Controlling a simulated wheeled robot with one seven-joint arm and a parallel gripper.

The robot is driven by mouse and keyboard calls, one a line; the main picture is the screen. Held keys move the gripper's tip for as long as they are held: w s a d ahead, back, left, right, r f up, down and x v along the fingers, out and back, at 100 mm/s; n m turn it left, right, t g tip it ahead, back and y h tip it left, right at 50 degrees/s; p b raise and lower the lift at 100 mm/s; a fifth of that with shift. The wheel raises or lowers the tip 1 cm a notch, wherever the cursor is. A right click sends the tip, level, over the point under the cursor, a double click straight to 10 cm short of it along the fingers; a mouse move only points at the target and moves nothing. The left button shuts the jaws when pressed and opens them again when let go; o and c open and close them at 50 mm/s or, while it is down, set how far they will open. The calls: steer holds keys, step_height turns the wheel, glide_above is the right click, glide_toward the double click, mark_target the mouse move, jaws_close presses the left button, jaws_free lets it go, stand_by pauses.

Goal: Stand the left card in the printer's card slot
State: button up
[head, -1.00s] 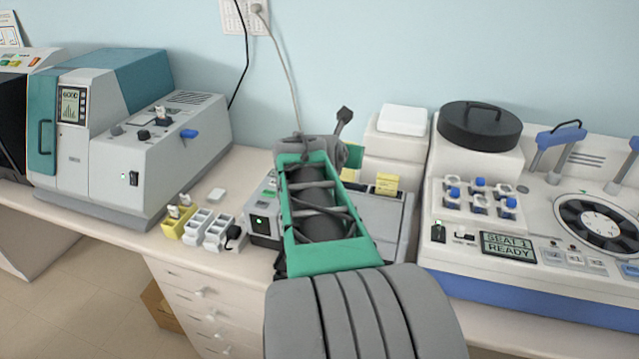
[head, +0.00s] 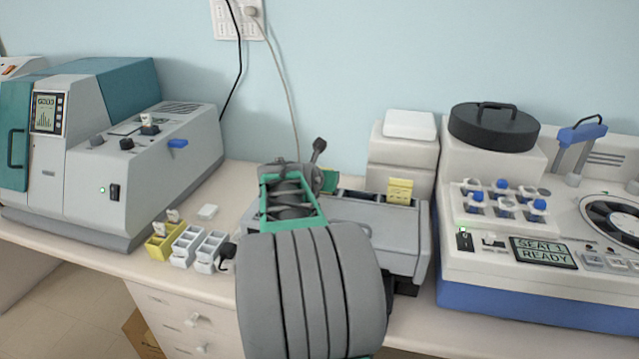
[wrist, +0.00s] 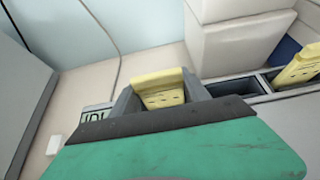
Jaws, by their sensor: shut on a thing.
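My gripper (wrist: 163,92) is shut on a yellow card (wrist: 160,84), with a grey finger on either side of it in the wrist view. The card's lower part is hidden behind my gripper's green body. In the head view my own arm hides the fingers and the held card. The grey printer (head: 385,238) is partly behind my arm. A second yellow card (head: 399,191) stands in an opening at the printer's right; it also shows at the right of the wrist view (wrist: 298,66). I cannot tell where the held card's lower edge is.
A small display (wrist: 97,112) is beside the left finger. Left of the printer are a yellow holder (head: 160,246) and white holders (head: 186,250). A large grey-teal machine (head: 165,195) stands left, a white stainer (head: 480,265) right, and a white stack (head: 402,155) behind.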

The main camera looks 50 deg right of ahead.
steer(key=shift+d+f, duration=0.1)
steer(key=shift+f, duration=0.05)
steer(key=o, duration=1.5)
steer(key=shift+r, duration=0.2)
steer(key=b+v, duration=0.1)
steer(key=v, duration=1.1)
